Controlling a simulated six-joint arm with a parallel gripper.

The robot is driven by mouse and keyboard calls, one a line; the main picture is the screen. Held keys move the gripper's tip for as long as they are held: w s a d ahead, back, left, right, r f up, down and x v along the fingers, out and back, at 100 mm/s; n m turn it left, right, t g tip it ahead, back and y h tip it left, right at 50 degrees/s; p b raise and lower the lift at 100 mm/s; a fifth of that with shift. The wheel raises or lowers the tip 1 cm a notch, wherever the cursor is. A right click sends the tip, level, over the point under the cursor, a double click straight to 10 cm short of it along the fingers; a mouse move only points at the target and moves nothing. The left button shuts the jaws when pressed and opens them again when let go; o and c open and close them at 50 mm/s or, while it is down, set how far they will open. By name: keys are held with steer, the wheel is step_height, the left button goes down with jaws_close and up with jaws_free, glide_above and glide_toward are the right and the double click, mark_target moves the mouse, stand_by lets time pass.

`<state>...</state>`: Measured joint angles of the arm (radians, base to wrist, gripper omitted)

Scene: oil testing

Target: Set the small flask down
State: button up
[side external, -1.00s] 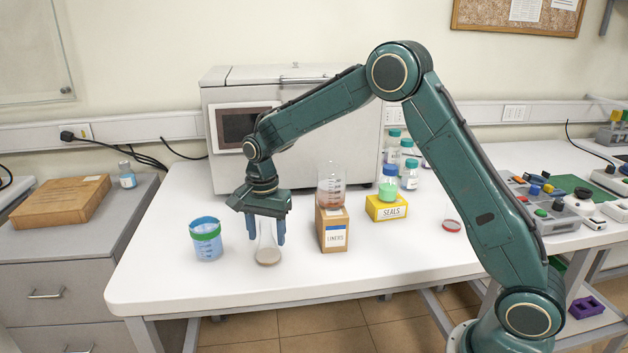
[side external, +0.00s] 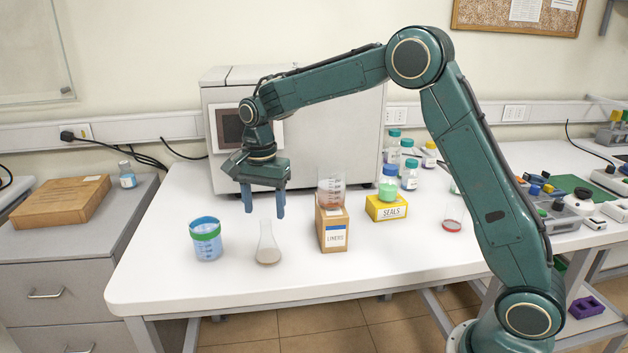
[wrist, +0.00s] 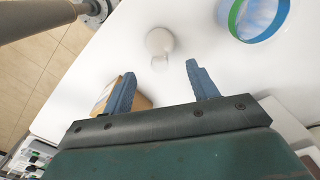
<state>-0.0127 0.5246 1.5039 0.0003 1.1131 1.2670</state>
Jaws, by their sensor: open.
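The small flask (side external: 267,246) is a clear conical flask with a little greyish-brown liquid at its bottom. It stands upright on the white table, between the blue beaker and the LINERS box. My gripper (side external: 264,211) is open and empty, above the flask and apart from it. In the wrist view the flask (wrist: 160,42) shows beyond the gap between my two blue fingers (wrist: 160,80), with nothing between them.
A blue beaker with a green band (side external: 206,240) stands left of the flask. Right of it, the LINERS box (side external: 333,236) carries a beaker of brown liquid (side external: 331,188). The yellow SEALS box (side external: 386,210) holds a green-filled bottle. The table's front is clear.

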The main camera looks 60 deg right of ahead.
step_height(320, 180, up, 5)
steer(key=shift+f, duration=0.1)
steer(key=shift+r, duration=0.2)
stand_by(0.5)
steer(key=shift+s+r, duration=0.1)
steer(key=shift+s, duration=0.05)
steer(key=s+r+n+t, duration=0.2)
steer(key=s+r+n, duration=0.25)
steer(key=s, duration=0.75)
steer(key=s+r+n+t, duration=0.25)
steer(key=s+n, duration=0.35)
steer(key=s, duration=0.5)
steer(key=s+f+n+t, duration=0.1)
steer(key=s+f+n, duration=0.2)
steer(key=s, duration=0.6)
steer(key=shift+d+n, duration=0.3)
steer(key=shift+n, duration=0.15)
